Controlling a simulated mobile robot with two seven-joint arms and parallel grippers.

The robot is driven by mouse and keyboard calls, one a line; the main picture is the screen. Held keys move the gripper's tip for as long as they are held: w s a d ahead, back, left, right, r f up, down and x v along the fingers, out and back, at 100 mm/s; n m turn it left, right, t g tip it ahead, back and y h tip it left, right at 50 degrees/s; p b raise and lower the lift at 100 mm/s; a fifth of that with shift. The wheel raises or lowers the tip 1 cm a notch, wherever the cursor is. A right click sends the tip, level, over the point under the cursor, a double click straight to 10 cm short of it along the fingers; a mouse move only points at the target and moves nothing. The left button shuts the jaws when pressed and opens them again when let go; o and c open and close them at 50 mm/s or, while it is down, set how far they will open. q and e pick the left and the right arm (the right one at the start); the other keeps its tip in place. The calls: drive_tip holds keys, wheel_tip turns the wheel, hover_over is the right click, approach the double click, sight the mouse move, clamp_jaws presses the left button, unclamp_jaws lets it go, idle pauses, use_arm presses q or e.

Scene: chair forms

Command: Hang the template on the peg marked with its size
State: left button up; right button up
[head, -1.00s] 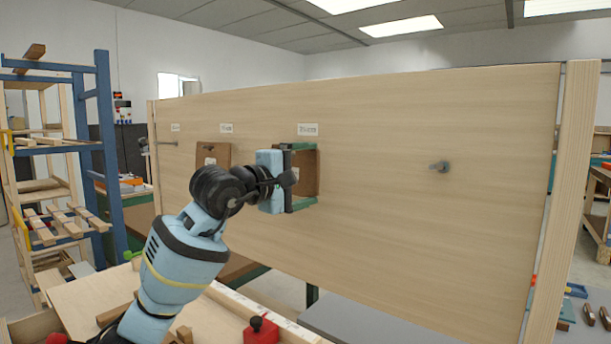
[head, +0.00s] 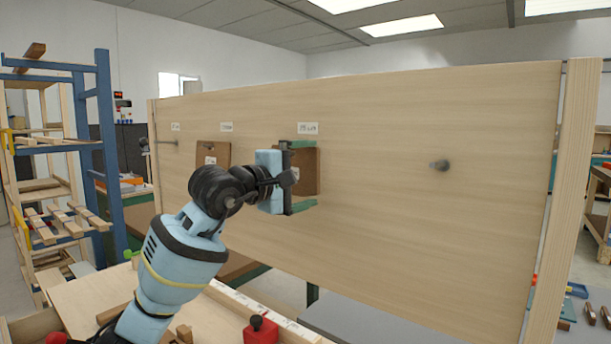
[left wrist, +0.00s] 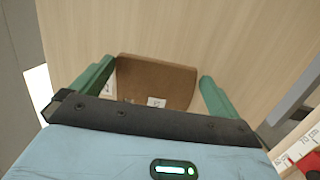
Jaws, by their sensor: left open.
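My left gripper (head: 303,173) is open in front of the pegboard panel. Its green fingers stand above and below a brown template (head: 309,172) at the panel, under the rightmost label (head: 308,128). In the left wrist view the template (left wrist: 155,80) lies between the spread fingers (left wrist: 155,80), with gaps on both sides and a small white tag on it. Its peg is hidden. A second brown template (head: 212,153) hangs under the middle label (head: 226,127). A bare peg (head: 164,142) sticks out under the left label (head: 175,127). The label writing is too small to read surely. My right gripper is not in view.
The upright wooden panel (head: 400,120) fills the middle. A grey peg (head: 440,165) on its right has no label showing. A blue rack (head: 105,150) stands at left. A workbench with wood pieces and a red clamp (head: 261,330) lies below my arm.

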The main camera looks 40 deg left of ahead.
use_arm(q)
drive_tip(key=s+b, duration=0.2)
drive_tip(key=s, duration=0.5)
drive_tip(key=shift+s+a+b, duration=0.2)
drive_tip(key=shift+s+b, duration=0.1)
drive_tip(key=shift+s, duration=0.1)
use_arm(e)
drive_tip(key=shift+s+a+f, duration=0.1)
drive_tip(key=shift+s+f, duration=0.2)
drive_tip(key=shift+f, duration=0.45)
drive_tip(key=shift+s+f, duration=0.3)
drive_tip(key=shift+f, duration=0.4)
